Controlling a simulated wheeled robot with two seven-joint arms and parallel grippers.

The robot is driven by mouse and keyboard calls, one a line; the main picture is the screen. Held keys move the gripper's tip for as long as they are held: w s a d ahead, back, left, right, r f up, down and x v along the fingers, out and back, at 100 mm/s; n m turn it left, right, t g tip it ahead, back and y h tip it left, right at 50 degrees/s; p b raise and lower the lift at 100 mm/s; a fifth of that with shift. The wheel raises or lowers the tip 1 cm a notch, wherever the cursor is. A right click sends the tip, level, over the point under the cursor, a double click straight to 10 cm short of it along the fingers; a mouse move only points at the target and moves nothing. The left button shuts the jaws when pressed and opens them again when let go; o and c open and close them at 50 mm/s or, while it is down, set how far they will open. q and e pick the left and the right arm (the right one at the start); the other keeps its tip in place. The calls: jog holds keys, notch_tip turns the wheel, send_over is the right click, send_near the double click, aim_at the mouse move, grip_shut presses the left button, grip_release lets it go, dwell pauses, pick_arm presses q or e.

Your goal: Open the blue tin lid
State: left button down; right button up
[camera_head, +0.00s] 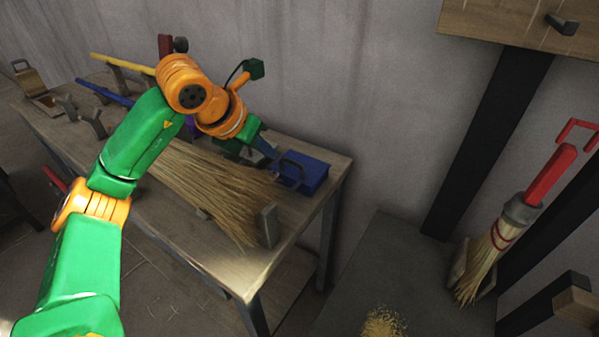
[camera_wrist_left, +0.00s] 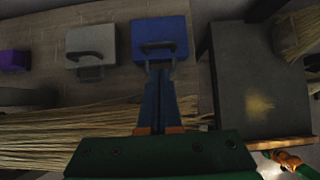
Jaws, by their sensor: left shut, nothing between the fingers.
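The blue tin (camera_head: 311,174) stands at the right end of the wooden table, with a dark handle on its lid. The lid looks closed. My left gripper (camera_head: 272,152) is at the tin's left side in the head view, its fingers shut and empty. In the left wrist view the shut fingertips (camera_wrist_left: 160,68) point at the near edge of the blue tin (camera_wrist_left: 160,34), just by its handle. I cannot tell whether they touch it.
A bundle of broom straw (camera_head: 205,185) lies on the wooden table (camera_head: 225,262) beside the tin. A grey tin (camera_wrist_left: 91,46) with a handle stands left of the blue one. A broom with a red handle (camera_head: 551,174) stands at the right.

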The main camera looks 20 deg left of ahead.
pick_arm(q)
send_near(293, 173)
jog(key=x, duration=0.5)
jog(key=shift+f, duration=0.2)
pick_arm(e)
jog(key=shift+s+f, duration=0.15)
jog(key=shift+f, duration=0.05)
pick_arm(q)
jog(key=shift+r+p, duration=0.1)
jog(key=shift+p, duration=0.2)
pick_arm(e)
jog(key=shift+r, duration=0.1)
pick_arm(q)
jog(key=shift+w+d+r, duration=0.1)
jog(key=shift+w+r, duration=0.1)
jog(key=shift+r, duration=0.1)
pick_arm(e)
jog(key=shift+r, duration=0.2)
